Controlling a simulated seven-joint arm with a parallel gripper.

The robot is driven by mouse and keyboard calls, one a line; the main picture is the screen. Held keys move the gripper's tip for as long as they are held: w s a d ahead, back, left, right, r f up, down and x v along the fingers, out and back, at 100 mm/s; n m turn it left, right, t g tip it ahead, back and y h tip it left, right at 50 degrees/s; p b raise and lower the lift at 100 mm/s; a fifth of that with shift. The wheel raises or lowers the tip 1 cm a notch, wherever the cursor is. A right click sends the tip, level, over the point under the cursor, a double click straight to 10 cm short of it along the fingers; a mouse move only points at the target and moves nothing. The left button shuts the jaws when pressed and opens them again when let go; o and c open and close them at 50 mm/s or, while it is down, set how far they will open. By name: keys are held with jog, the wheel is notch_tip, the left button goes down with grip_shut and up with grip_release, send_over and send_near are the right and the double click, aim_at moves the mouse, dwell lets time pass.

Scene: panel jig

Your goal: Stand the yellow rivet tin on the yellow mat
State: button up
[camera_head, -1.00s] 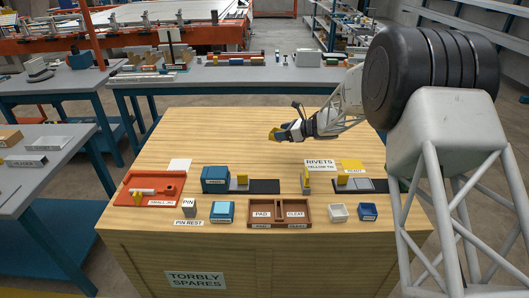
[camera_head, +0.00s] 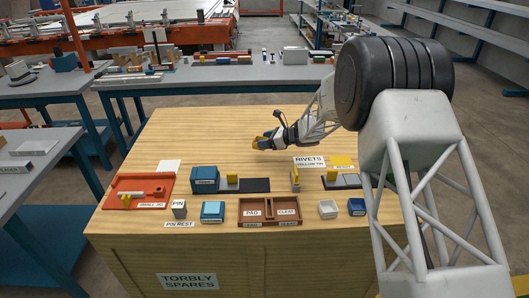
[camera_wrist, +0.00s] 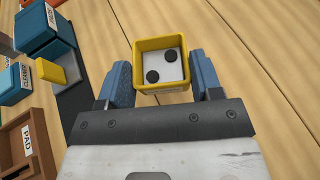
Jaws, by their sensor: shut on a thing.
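The yellow rivet tin (camera_head: 258,143) is in my gripper (camera_head: 265,143), left of and apart from the yellow mat. In the wrist view the tin (camera_wrist: 137,60) is an open square box between the two blue fingers of my gripper (camera_wrist: 161,76). Its pale inside shows two dark round spots. The yellow mat (camera_head: 341,159) lies toward the right of the wooden bench, partly behind a small label. It looks bare. The tin seems held above the bench; its exact height is unclear.
A white label reading RIVETS YELLOW TIN (camera_head: 309,161) is left of the mat. A row of fixtures crosses the bench front: a red tray (camera_head: 159,186), a blue block (camera_head: 204,179), a brown divided tray (camera_head: 269,223) and small boxes. The bench's back half is clear.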

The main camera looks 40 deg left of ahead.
aim_at(266, 159)
jog(key=shift+f, duration=1)
jog(key=shift+f, duration=0.1)
jog(key=shift+f, duration=1.75)
jog(key=shift+f, duration=0.15)
jog(key=o, duration=1.1)
jog(key=shift+c, duration=0.2)
jog(key=shift+w+d+r, duration=0.15)
jog(key=shift+d+r, duration=0.15)
jog(key=v, duration=1.1)
jog(key=shift+w+d, duration=0.1)
jog(key=shift+r, duration=0.1)
